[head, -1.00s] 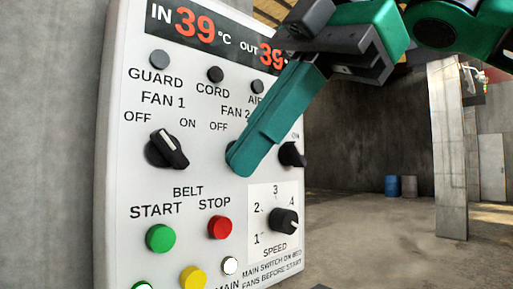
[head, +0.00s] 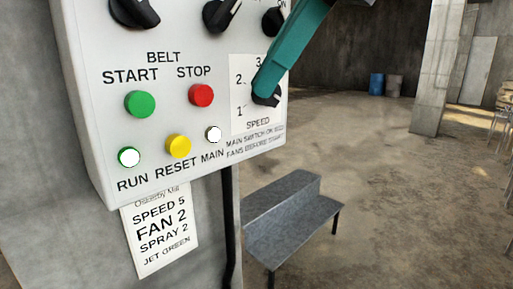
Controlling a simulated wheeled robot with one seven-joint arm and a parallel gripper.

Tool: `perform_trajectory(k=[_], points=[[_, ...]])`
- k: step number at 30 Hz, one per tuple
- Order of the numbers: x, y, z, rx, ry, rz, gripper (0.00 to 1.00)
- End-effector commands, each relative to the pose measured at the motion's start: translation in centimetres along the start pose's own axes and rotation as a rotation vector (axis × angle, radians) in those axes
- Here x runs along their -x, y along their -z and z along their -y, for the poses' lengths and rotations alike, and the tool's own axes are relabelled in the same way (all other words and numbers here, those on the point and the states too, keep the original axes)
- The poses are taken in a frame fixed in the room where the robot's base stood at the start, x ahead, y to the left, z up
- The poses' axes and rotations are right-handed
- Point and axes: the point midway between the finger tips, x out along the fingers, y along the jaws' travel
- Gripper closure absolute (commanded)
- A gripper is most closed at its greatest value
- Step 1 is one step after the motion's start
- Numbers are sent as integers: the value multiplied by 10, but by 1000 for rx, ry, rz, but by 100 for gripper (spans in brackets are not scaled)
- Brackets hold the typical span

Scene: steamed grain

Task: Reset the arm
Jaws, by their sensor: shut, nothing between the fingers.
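My gripper (head: 266,88) is shut and empty. Its teal fingers reach down from the top of the picture, and their tips overlap the speed dial (head: 268,100) at the panel's right side. Whether they touch it I cannot tell. Its pointer is partly hidden. The white control panel (head: 85,100) fills the upper left. On it are the green start button (head: 140,104), the red stop button (head: 201,95), the yellow reset button (head: 178,146), the lit run lamp (head: 129,157) and the main lamp (head: 213,134). Black knobs (head: 220,14) along the top are partly cut off.
A paper note (head: 160,232) hangs below the panel on the grey wall (head: 40,230). A black pipe (head: 229,220) runs down from the panel. A grey metal step (head: 290,220) stands on the floor. Open floor (head: 400,190) lies right, with a pillar (head: 436,70) and blue barrel (head: 376,86) behind.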

Motion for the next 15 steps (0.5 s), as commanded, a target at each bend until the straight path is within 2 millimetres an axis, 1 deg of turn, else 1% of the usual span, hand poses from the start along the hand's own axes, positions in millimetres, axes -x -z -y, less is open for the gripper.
perform_trajectory(k=[1,6,11,15], points=[[-6,-16,-5,-67,-6,18,100],[-25,-63,-18,-279,-26,64,100],[-42,-111,-25,-481,-51,107,100],[-54,-155,-26,-659,-77,143,100]])
